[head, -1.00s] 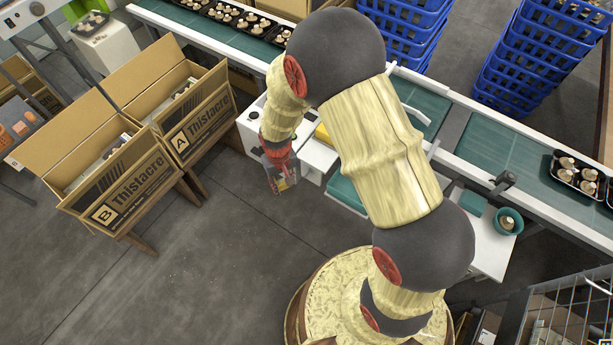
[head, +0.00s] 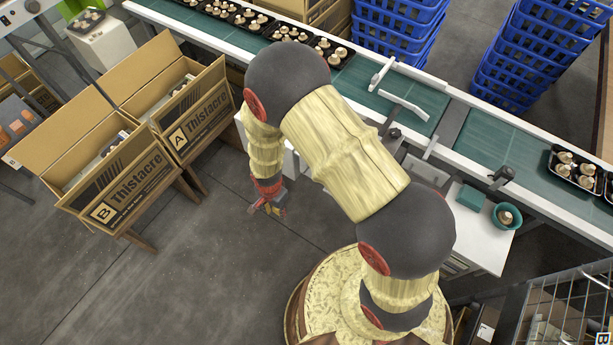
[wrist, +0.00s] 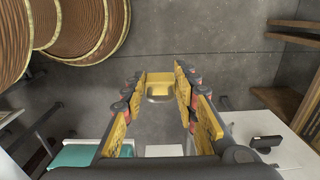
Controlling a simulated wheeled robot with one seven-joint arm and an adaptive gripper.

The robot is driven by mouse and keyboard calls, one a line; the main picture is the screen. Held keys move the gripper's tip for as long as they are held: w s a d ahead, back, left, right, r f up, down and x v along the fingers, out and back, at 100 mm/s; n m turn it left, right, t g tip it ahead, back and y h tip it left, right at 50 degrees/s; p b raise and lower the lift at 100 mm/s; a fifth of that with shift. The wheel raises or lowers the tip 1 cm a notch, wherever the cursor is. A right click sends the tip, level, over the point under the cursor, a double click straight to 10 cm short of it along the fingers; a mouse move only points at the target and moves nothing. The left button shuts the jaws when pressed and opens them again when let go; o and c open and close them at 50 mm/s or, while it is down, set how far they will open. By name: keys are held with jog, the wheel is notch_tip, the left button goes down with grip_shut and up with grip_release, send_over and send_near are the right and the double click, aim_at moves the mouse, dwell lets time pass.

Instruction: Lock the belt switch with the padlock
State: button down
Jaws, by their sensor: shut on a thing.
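My gripper (head: 268,208) hangs over the grey floor in the head view, left of my round base and in front of the conveyor. In the wrist view my gripper (wrist: 160,88) is shut on a small yellow block with a grey metal loop, which looks like the padlock (wrist: 160,78). It sits between the fingertips, its loop towards the camera. I cannot pick out the belt switch in either view; my arm covers part of the conveyor's near side.
The conveyor (head: 465,113) runs behind my arm, with mushroom trays on it. Two open cardboard boxes (head: 128,190) on stands are to the left. A white side table (head: 480,238) holds a teal bowl (head: 502,217). The floor (head: 200,270) at lower left is clear.

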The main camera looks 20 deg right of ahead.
jog(key=w+d+b, duration=0.1)
jog(key=w+d, duration=0.2)
jog(key=d, duration=0.1)
jog(key=w+d+b, duration=0.1)
jog(key=w+d, duration=0.3)
jog(key=d, duration=0.1)
jog(key=w+d+b, duration=0.2)
jog(key=w+d, duration=0.1)
jog(key=d, duration=0.2)
jog(key=shift+w+d+f, duration=0.15)
jog(key=shift+w+d, duration=0.1)
jog(key=shift+d, duration=0.1)
jog(key=shift+f, duration=0.15)
jog(key=c, duration=1.4)
grip_release()
